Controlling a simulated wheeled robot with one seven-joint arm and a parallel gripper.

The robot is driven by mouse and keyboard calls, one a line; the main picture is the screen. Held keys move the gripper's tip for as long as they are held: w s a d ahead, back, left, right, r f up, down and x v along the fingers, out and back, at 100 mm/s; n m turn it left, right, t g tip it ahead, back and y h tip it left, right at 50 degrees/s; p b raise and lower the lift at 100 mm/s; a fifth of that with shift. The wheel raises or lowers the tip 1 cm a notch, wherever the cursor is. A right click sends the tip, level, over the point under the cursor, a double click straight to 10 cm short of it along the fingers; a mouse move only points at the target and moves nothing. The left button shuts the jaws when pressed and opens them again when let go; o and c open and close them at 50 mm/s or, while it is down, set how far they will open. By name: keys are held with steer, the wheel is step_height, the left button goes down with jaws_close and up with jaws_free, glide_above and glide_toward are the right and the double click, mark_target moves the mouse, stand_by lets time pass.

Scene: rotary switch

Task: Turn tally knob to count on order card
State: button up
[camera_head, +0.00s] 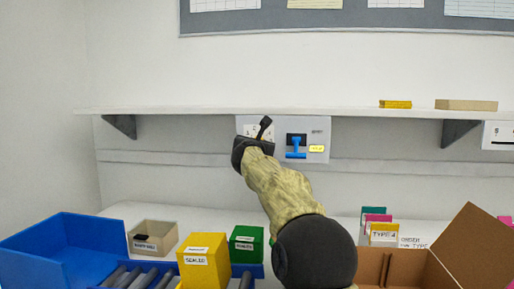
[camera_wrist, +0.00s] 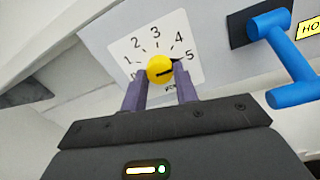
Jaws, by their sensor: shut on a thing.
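The yellow tally knob (camera_wrist: 160,69) sits on a white dial plate (camera_wrist: 122,49) with numbers up to 5 around it. Its dark pointer mark slants right and slightly up, toward the 5 side. My gripper (camera_wrist: 161,76) has its two purple fingers on either side of the knob, shut on it. In the camera_head view my gripper (camera_head: 254,146) is at the left part of the wall panel (camera_head: 318,133) and hides the knob. I cannot tell which card in view is the order card; a card (camera_head: 384,233) reading "TYPE 4" stands at right.
A blue lever (camera_head: 296,149) with a yellow label is right of the dial. A shelf (camera_head: 200,110) runs above. Below are a blue bin (camera_head: 60,250), a small tray (camera_head: 152,238), yellow (camera_head: 204,262) and green (camera_head: 246,243) boxes, and an open cardboard box (camera_head: 420,266).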

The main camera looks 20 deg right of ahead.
steer(key=shift+f, duration=0.15)
steer(key=o, duration=1)
steer(key=shift+w, duration=0.1)
steer(key=shift+c, duration=0.2)
steer(key=shift+a, duration=0.1)
steer(key=b+v, duration=0.2)
steer(key=v, duration=1.5)
steer(key=shift+s, duration=0.25)
steer(key=shift+w+a, duration=0.1)
